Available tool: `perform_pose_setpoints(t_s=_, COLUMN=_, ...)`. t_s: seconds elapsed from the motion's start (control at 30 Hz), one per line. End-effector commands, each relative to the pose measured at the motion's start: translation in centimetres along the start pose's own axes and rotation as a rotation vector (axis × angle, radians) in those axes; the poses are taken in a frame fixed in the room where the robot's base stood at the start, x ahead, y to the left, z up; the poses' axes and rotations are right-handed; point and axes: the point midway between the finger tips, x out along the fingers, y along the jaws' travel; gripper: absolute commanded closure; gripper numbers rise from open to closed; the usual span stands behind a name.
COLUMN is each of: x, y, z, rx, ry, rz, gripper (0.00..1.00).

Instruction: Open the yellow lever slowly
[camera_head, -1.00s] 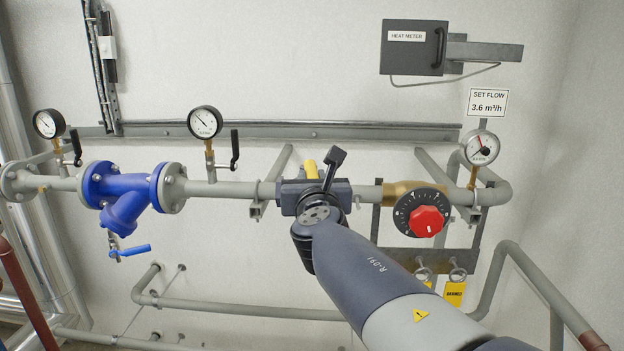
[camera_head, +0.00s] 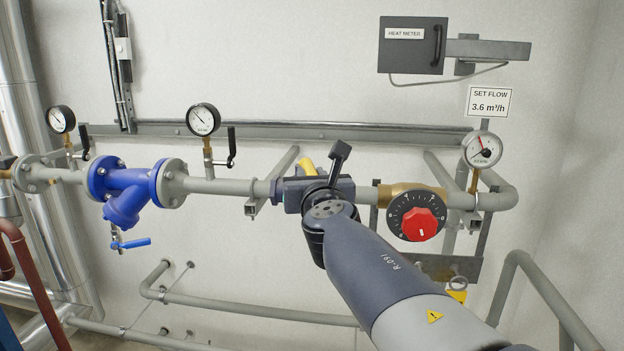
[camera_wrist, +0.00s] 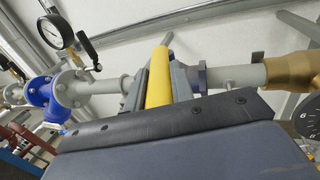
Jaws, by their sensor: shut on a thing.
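The yellow lever (camera_head: 308,166) shows just above my gripper in the head view, mostly hidden behind it. In the wrist view the yellow lever (camera_wrist: 159,78) stands between my gripper's two fingers, at a slight tilt. My gripper (camera_wrist: 160,86) is shut on the lever, with a grey finger along each side. In the head view my gripper (camera_head: 318,190) covers the pipe at the lever's place, so the valve body there is hidden.
A blue strainer (camera_head: 128,190) is on the pipe at left. A brass fitting (camera_head: 400,193) with a red knob (camera_head: 422,224) is close at right. Pressure gauges (camera_head: 203,120) and a black-handled valve (camera_head: 231,147) rise from the pipe. A flow gauge (camera_head: 482,149) is at far right.

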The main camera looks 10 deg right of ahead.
Motion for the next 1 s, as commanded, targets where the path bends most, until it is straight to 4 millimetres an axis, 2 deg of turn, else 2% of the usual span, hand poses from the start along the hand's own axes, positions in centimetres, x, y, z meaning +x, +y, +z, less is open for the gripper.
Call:
perform_pose_setpoints(t_s=0.4, x=0.03, y=0.08, z=0.05, rx=0.0, ry=-0.001, rz=-0.001, gripper=1.0)
perform_pose_setpoints(t_s=0.43, x=0.03, y=0.08, z=0.05, rx=0.0, ry=-0.001, rz=-0.001, gripper=0.76)
perform_pose_setpoints(t_s=0.6, x=0.03, y=0.08, z=0.04, rx=0.0, ry=-0.001, rz=-0.002, gripper=0.62)
perform_pose_setpoints(t_s=0.7, x=0.03, y=0.08, z=0.03, rx=0.0, ry=-0.001, rz=-0.002, gripper=0.55)
perform_pose_setpoints(t_s=1.0, x=-0.33, y=0.09, z=0.05, rx=0.0, ry=0.0, rz=-0.001, gripper=0.55)
